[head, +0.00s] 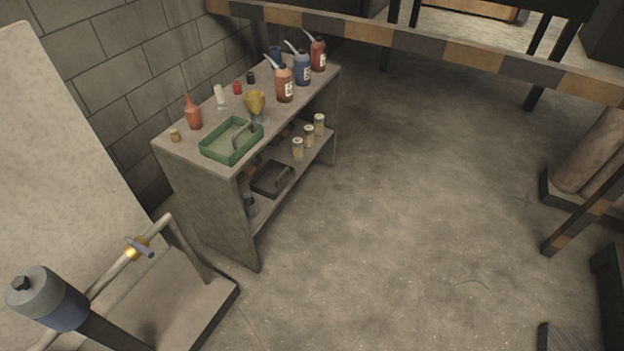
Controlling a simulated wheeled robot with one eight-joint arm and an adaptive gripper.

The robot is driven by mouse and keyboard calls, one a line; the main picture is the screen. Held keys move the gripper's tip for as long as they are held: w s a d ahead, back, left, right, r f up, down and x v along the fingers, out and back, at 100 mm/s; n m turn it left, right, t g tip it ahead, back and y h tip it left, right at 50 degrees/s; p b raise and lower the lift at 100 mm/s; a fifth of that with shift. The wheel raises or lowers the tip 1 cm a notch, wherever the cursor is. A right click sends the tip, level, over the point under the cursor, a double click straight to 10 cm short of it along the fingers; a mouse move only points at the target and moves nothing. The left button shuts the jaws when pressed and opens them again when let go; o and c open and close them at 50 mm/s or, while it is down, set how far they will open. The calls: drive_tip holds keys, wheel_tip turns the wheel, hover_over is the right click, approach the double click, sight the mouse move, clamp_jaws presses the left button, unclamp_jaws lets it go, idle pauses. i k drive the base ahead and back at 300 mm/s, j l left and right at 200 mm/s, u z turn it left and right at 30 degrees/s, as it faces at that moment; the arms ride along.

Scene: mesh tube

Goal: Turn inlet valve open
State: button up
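A valve with a brass-coloured body (133,254) and a small blue-grey lever handle (144,249) sits on a slanting grey pipe (110,279) at the lower left of the head view. The lever sticks out across the pipe toward the right. The pipe bends down at its upper end beside a grey stand. I cannot tell whether this cylinder is mine. No gripper fingers show.
A grey shelf bench (217,198) stands behind the valve, holding a green tray (232,140), bottles and jars. A pale panel (50,150) rises at the left. A striped barrier beam (420,45) crosses the back. The floor (400,230) at centre and right is open.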

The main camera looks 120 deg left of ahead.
sight(138, 246)
drive_tip(key=u, duration=5)
drive_tip(key=i+l, duration=0.15)
drive_tip(key=i+l+z, duration=0.15)
drive_tip(key=l, duration=0.25)
